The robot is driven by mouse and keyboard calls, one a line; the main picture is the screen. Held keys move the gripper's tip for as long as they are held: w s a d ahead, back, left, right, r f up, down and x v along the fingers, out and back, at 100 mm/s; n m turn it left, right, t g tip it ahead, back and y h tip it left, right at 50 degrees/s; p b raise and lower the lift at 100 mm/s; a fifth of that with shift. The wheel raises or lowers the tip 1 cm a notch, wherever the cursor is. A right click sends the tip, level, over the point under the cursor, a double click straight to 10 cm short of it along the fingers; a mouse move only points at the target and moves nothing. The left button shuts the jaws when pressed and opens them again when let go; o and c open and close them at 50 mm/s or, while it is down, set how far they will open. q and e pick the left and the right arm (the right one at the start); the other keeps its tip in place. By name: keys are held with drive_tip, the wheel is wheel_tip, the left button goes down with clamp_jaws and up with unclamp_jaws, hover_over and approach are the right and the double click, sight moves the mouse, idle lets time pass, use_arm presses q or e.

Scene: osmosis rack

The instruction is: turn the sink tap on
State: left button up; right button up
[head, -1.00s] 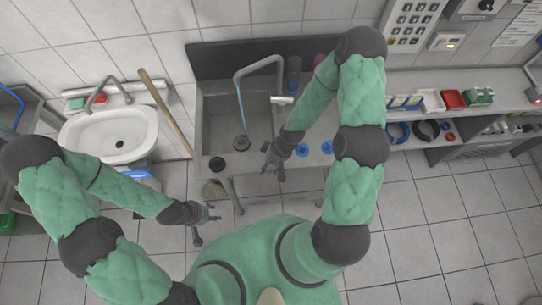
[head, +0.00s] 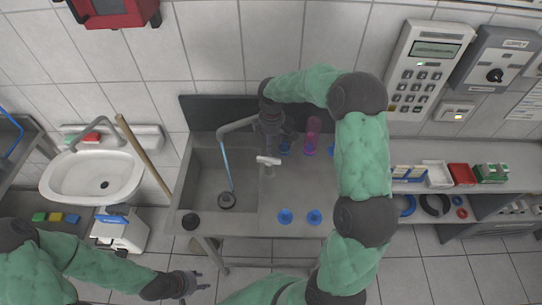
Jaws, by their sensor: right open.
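The sink tap (head: 236,126) is a grey gooseneck over the steel basin (head: 207,165). A thin pale blue strand, like running water, hangs from its spout to the drain. A pale lever handle (head: 268,160) shows to the right of the spout. My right gripper (head: 270,147) points down just behind and above this handle, open; I cannot tell whether it touches it. It hides part of the tap's base. My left gripper (head: 194,289) is low in front of the sink, away from the tap, with its fingers apart and nothing in them.
A pink bottle (head: 312,137) stands right of my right gripper. A white washbasin (head: 92,176) and a leaning wooden handle (head: 144,155) are to the left. A keypad panel (head: 418,75) is on the wall at right.

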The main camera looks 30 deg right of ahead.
sight(272, 158)
wheel_tip(272, 158, down, 9)
drive_tip(key=shift+r, duration=0.1)
idle(0.4)
clamp_jaws()
